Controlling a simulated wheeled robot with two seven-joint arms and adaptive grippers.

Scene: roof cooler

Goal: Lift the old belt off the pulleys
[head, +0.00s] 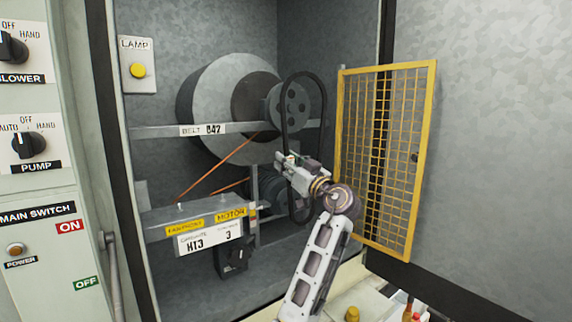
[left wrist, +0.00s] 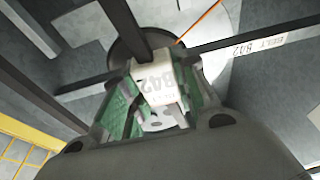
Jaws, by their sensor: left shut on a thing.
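The old belt (head: 325,103) is a black loop standing upright. Its left strand crosses in front of the face of the upper grey pulley (head: 274,103), so it looks off that pulley's rim. The loop's lower end hangs right of the dark motor (head: 269,189); the lower pulley is hard to make out. My left gripper (head: 287,164) is shut on the belt's left strand. In the left wrist view the green-padded fingers (left wrist: 150,100) hold the belt (left wrist: 128,14) at a white B42 tag (left wrist: 157,84). My right gripper is not in view.
A yellow mesh guard (head: 398,150) stands open at the right. A grey rail labelled BELT B42 (head: 155,131) crosses behind the belt. An orange cord (head: 214,168) runs up from the motor base (head: 160,218). The cabinet's left panel (head: 45,190) carries switches.

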